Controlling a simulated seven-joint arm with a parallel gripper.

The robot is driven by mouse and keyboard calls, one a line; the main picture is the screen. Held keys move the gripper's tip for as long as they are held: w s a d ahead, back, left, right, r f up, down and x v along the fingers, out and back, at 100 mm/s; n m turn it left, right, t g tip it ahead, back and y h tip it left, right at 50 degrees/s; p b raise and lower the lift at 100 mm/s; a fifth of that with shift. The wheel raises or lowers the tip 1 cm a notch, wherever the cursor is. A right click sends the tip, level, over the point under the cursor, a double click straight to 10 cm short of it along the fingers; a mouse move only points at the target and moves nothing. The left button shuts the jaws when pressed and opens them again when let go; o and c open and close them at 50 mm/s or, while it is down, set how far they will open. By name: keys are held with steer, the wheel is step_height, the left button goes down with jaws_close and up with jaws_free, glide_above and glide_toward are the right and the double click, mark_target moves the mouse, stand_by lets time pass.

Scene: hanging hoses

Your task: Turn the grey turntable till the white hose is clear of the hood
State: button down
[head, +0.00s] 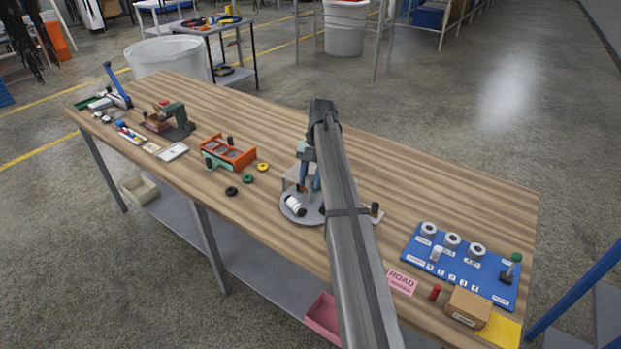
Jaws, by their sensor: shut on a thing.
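The grey turntable (287,215) is a round disc on the workbench, partly hidden behind my arm. The white hose (294,205), a short white piece with black ends, lies on the disc's left front part. The hood (290,183) looks like a light grey raised piece over the back of the disc, largely hidden. The white hose shows in front of it; whether any of it lies under the hood I cannot tell. My gripper (309,186) points down over the turntable with blue fingers, shut on a part of it that is mostly hidden.
An orange-framed box (228,152) and several small rings lie to the left. A small plate with a black knob (375,212) lies just right of my arm. A blue board (460,265) with white rolls is at the right. The bench behind the turntable is clear.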

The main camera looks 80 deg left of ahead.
steer(key=shift+f+n, duration=0.1)
steer(key=shift+n, duration=0.4)
stand_by(0.3)
steer(key=c, duration=0.7)
jaws_free()
steer(key=shift+a, duration=0.1)
steer(key=shift+w+a+r, duration=0.1)
steer(key=shift+a+r, duration=0.1)
steer(key=shift+r, duration=0.35)
steer(key=w+a, duration=0.6)
steer(key=a, duration=0.4)
steer(key=shift+a, duration=0.2)
